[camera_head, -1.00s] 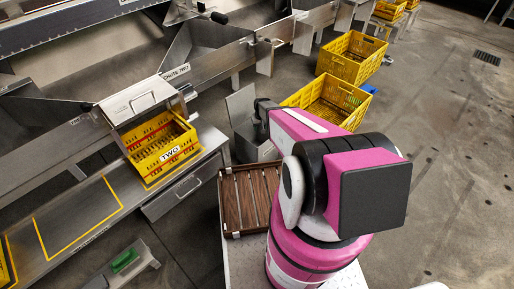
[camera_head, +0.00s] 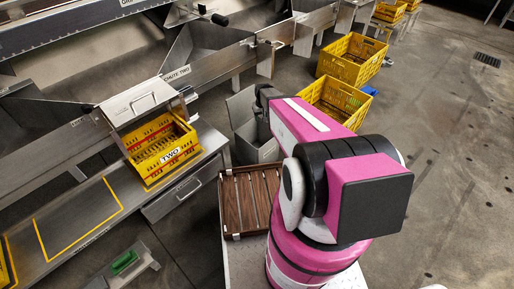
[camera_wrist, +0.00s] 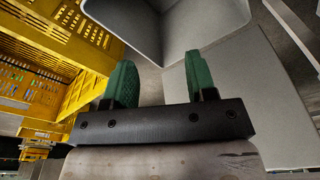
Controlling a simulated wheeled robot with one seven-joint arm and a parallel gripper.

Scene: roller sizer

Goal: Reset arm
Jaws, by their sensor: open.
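My gripper (camera_wrist: 161,82) shows in the wrist view with its two green fingers spread wide apart and nothing between them. A grey open bin (camera_wrist: 165,35) lies just beyond the fingertips in that view. In the head view my pink and black arm stands at the right of centre, and its far end reaches over the grey bin (camera_head: 243,108). The fingers are hidden there.
A yellow crate (camera_head: 341,118) stands right of the grey bin, and part of a yellow crate (camera_wrist: 70,45) fills the wrist view's left. A yellow crate marked TWO (camera_head: 171,154) sits under the chute. A slatted wooden tray (camera_head: 230,208) is beside my base.

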